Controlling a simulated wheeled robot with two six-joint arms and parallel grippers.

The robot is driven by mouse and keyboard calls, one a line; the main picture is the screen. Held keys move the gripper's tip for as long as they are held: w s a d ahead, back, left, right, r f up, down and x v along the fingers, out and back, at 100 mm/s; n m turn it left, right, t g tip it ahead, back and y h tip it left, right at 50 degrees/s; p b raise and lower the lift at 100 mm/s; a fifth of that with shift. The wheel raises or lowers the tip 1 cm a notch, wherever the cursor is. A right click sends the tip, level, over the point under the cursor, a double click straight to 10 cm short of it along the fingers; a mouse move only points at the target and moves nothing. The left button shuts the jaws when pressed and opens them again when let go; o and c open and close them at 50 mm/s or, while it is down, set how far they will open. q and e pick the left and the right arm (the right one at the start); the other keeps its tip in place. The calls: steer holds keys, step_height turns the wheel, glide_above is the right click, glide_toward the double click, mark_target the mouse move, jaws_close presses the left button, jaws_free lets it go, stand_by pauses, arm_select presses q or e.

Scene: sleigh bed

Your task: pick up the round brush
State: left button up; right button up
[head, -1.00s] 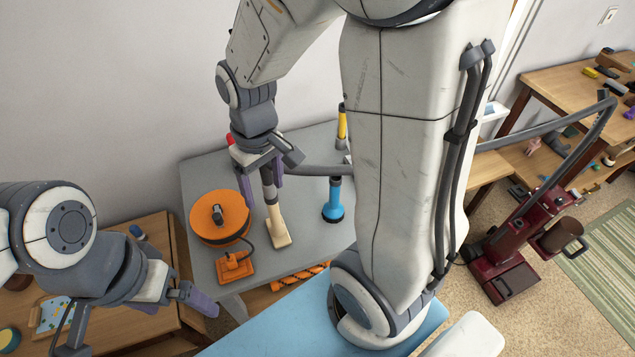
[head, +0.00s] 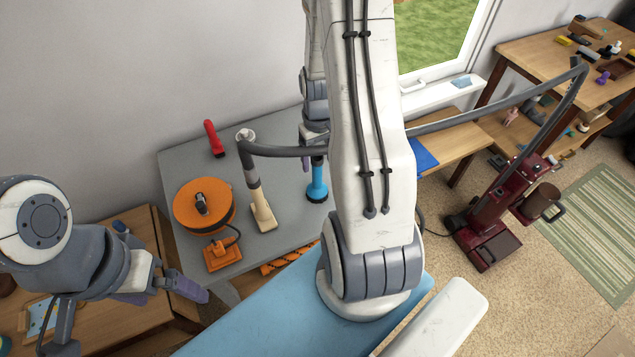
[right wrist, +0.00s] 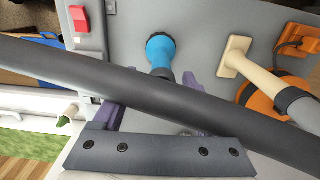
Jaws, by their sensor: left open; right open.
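The round brush, a blue piece with a flared round end (head: 316,187), lies on the grey table (head: 180,160), right of the cream floor nozzle. My right gripper (head: 309,158) is open just behind and above it, partly hidden by my arm. In the right wrist view the brush (right wrist: 160,52) shows beyond the grey hose, which crosses in front of the purple fingers (right wrist: 152,103). The brush lies ahead of the gap between the fingers; no contact is visible. My left gripper (head: 160,290) is open and empty at lower left, over the wooden table.
The grey hose (head: 290,151) runs from the cream nozzle's wand (head: 262,212) to the dark red vacuum (head: 490,220), close to my right gripper. An orange cord reel (head: 190,220) sits at left. A red tool (head: 213,138) lies at the back.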

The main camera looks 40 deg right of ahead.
mark_target(317, 169)
steer(key=shift+w+f+p, duration=0.1)
steer(key=shift+f+p, duration=0.5)
steer(key=shift+f, duration=1.75)
jaws_close()
